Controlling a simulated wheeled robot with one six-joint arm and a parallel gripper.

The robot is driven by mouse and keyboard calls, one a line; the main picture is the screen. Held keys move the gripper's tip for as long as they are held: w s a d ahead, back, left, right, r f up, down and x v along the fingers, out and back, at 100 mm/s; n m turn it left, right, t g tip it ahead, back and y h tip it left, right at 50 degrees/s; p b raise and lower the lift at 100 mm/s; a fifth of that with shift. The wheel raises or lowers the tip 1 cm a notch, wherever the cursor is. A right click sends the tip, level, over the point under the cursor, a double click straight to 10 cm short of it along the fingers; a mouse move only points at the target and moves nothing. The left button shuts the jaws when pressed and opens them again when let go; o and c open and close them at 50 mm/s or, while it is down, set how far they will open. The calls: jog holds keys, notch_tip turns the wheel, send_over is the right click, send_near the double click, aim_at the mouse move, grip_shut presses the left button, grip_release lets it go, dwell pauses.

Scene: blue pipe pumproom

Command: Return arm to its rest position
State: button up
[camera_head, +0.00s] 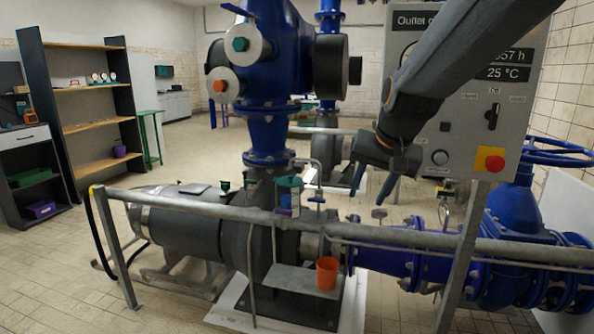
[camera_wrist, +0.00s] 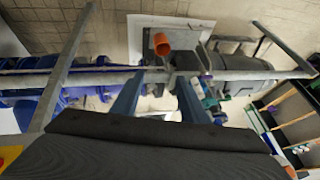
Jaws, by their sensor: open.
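My gripper (camera_head: 372,188) hangs from my dark grey arm at the right of the head view, in front of the control panel (camera_head: 465,110). Its two blue-grey fingers point down and stand apart, with nothing seen between them. In the wrist view my gripper (camera_wrist: 160,97) also shows open, its fingers reaching toward the grey rail. The head view shows it above the rail and to the right of the orange cup.
A grey handrail (camera_head: 400,236) crosses in front of the pump (camera_head: 190,225) and blue pipes. An orange cup (camera_head: 327,273) stands on a small grey shelf (camera_head: 290,280); it also shows in the wrist view (camera_wrist: 162,44). A wooden-shelved rack (camera_head: 95,122) stands left. Floor is clear front left.

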jog(key=s+d+f+n+g, duration=0.1)
jog(key=s+f+g, duration=0.2)
jog(key=s+f, duration=0.5)
jog(key=s+d+f+n+g+h, duration=0.1)
jog(key=s+d+f+n+g, duration=0.1)
jog(key=s+f, duration=0.7)
jog(key=s, duration=0.6)
jog(key=shift+s+f+n+g+p, duration=0.25)
jog(key=shift+s+n+g+p, duration=0.05)
jog(key=shift+g, duration=0.1)
jog(key=shift+c, duration=1)
jog(key=shift+a, duration=0.1)
